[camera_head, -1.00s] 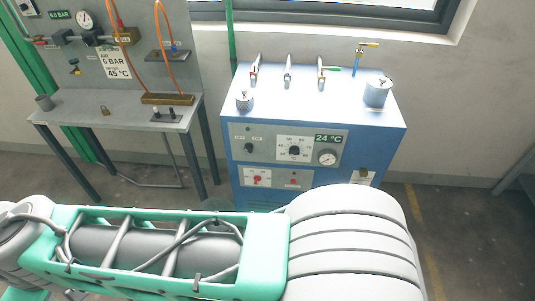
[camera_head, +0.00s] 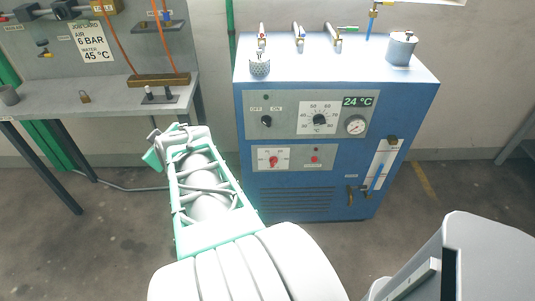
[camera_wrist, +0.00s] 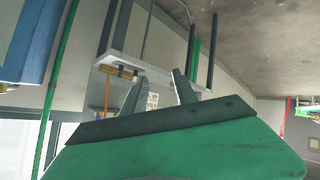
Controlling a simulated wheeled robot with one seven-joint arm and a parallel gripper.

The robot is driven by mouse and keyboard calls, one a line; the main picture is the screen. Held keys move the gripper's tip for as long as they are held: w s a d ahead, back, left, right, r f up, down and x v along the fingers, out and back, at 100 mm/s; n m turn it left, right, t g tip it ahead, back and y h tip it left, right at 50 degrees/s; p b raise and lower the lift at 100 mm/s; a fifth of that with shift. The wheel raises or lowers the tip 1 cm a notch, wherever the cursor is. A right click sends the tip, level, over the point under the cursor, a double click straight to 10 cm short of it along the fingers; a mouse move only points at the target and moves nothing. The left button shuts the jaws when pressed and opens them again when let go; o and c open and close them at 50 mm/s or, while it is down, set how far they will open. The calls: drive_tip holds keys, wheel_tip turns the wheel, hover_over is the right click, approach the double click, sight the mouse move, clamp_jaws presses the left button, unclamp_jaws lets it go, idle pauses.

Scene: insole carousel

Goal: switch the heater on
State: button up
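The heater is a blue cabinet (camera_head: 345,90) at centre right in the head view. Its grey front panel carries an OFF/ON knob (camera_head: 266,121), a round temperature dial (camera_head: 319,120), a gauge (camera_head: 355,125) and a green display (camera_head: 357,101) reading 24 °C. Which way the OFF/ON knob points is too small to tell. A lower panel has a red knob (camera_head: 273,161) and a red button (camera_head: 315,159). My gripper (camera_wrist: 158,88) shows in the wrist view with its two fingers apart and nothing between them. In the head view my arm is left of the cabinet; the gripper's fingers are not clear there.
A grey bench (camera_head: 60,98) with a gauge board (camera_head: 150,55) stands left of the heater. Valves, a mesh cup (camera_head: 260,65) and a metal pot (camera_head: 401,48) are on the cabinet top. A sight tube (camera_head: 380,168) and taps are on its front right. Floor before it is clear.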

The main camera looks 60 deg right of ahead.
drive_tip(key=s+d+f+m+h+b, duration=0.1)
drive_tip(key=s+d+f+h+b, duration=0.3)
drive_tip(key=d, duration=0.3)
drive_tip(key=s+d+f+h+b, duration=0.1)
drive_tip(key=s+d+f+b, duration=0.25)
drive_tip(key=d+f, duration=0.3)
drive_tip(key=m+g+h+b, duration=0.2)
drive_tip(key=h+b, duration=0.4)
drive_tip(key=b, duration=0.1)
approach(267, 125)
drive_tip(key=x, duration=0.7)
drive_tip(key=shift+w+d+b, duration=0.1)
drive_tip(key=shift+d+b, duration=0.15)
drive_tip(key=shift+b, duration=0.1)
drive_tip(key=shift+w+d, duration=0.2)
drive_tip(key=shift+d, duration=0.2)
drive_tip(key=shift+r, duration=0.1)
clamp_jaws()
